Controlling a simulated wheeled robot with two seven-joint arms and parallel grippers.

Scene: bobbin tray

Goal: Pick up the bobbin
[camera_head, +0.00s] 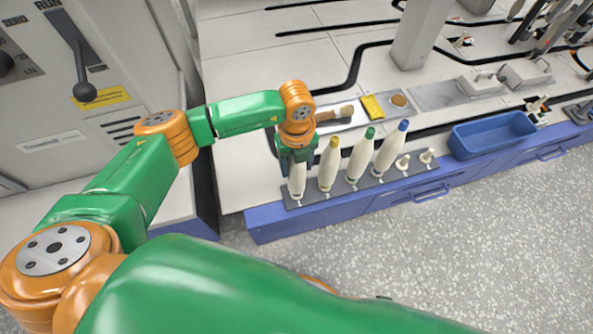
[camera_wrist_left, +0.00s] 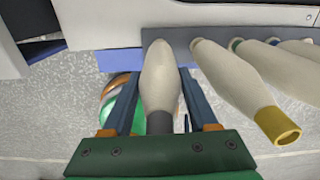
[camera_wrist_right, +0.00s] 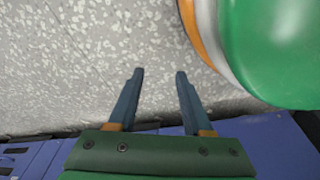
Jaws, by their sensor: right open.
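Several cream bobbins stand in a row on a dark grey tray (camera_head: 313,199). The leftmost bobbin (camera_head: 297,182) stands upright under my left gripper (camera_head: 296,165); its top is hidden in the head view. In the left wrist view this bobbin (camera_wrist_left: 160,80) has a dark grey end and lies between the two fingers of the left gripper (camera_wrist_left: 158,80). The fingers are apart, with narrow gaps beside the bobbin. Beside it stand a yellow-topped bobbin (camera_head: 329,165), a green-topped one (camera_head: 360,157) and a blue-topped one (camera_head: 390,149). My right gripper (camera_wrist_right: 159,78) is open and empty over the speckled floor.
Bare pegs (camera_head: 402,163) sit at the tray's right end. A blue bin (camera_head: 492,135) stands farther right. Behind the row are a brush (camera_head: 335,114) and a yellow block (camera_head: 372,107). A grey machine cabinet (camera_head: 75,90) stands at the left. The floor in front is clear.

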